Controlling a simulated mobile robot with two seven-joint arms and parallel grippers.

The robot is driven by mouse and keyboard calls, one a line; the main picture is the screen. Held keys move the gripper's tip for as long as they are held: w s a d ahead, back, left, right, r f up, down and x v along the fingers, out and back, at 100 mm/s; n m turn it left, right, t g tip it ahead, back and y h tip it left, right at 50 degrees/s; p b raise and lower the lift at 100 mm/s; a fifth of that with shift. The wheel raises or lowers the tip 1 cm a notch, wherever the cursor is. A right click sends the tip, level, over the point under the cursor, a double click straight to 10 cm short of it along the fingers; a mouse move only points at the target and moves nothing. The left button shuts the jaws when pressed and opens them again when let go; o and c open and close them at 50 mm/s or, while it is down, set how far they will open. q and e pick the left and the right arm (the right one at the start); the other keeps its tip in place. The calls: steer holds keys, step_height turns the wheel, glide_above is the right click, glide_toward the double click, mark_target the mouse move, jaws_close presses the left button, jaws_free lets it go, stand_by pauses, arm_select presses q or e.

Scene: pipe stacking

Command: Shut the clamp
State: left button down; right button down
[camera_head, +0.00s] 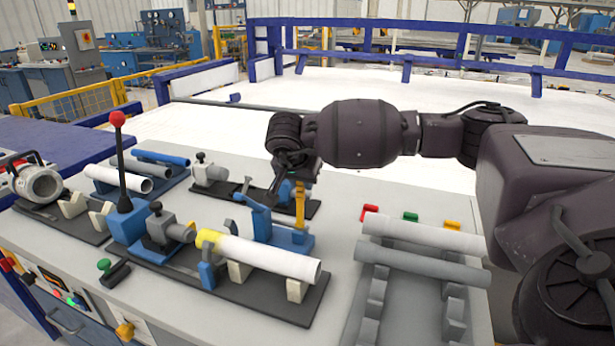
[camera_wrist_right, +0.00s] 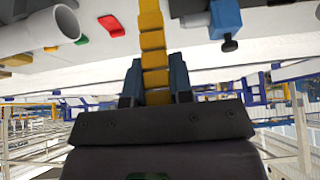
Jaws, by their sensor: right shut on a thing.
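The clamp (camera_head: 292,240) is blue with a yellow handle (camera_head: 300,208) and stands on the bench behind the white pipe with a yellow end (camera_head: 265,257). The handle points up, and a blue arm of the clamp (camera_head: 254,203) slants up toward the left. My right gripper (camera_head: 299,184) is shut on the upper part of the handle. In the right wrist view the yellow handle (camera_wrist_right: 153,45) runs between the two fingers of my right gripper (camera_wrist_right: 156,82). The fingers partly hide it. My left gripper is not in view.
A red-knobbed lever (camera_head: 119,165) stands upright at the left. A blue pipe (camera_head: 162,158) lies at the back left. Bench between clamp and rack is clear.

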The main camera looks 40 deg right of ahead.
steer(key=shift+s+a+r+h, duration=0.1)
steer(key=shift+s+a+h, duration=0.1)
steer(key=shift+a+h, duration=0.15)
steer(key=shift+t, duration=0.3)
steer(key=c, duration=1.1)
jaws_free()
steer(key=shift+o, duration=0.5)
steer(key=shift+a, duration=0.1)
